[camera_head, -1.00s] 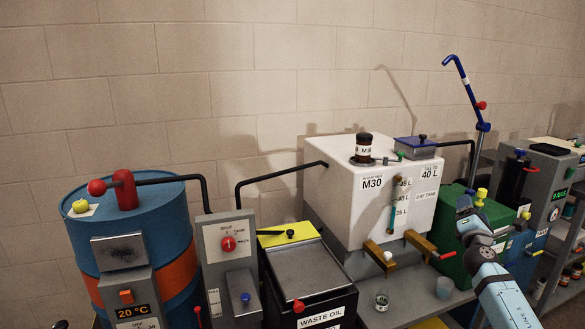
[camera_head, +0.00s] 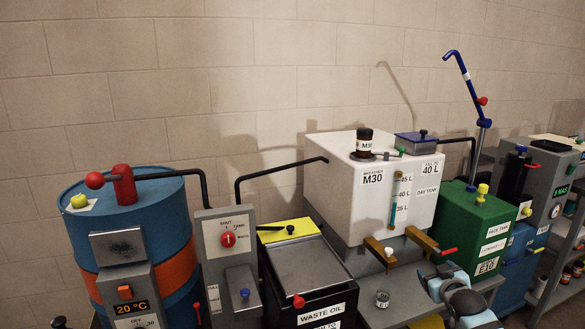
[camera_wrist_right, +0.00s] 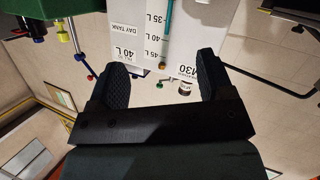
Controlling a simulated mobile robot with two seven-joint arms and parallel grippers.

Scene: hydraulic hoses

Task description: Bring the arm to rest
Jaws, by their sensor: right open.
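My right arm (camera_head: 462,298) shows at the lower right of the head view, low in front of the green tank. Its gripper is hard to make out there. In the right wrist view, my right gripper (camera_wrist_right: 163,78) has its two dark fingers spread wide, with nothing between them. That view is upside down. The white day tank (camera_wrist_right: 150,30) shows beyond the fingers, and in the head view the same tank (camera_head: 345,205) stands behind and left of the arm. My left gripper is not in view.
A blue drum (camera_head: 160,225) stands at the left, beside a grey lever panel (camera_head: 235,265). The waste oil box (camera_head: 325,305) is at front centre. A green tank (camera_head: 485,232) stands just behind my right arm.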

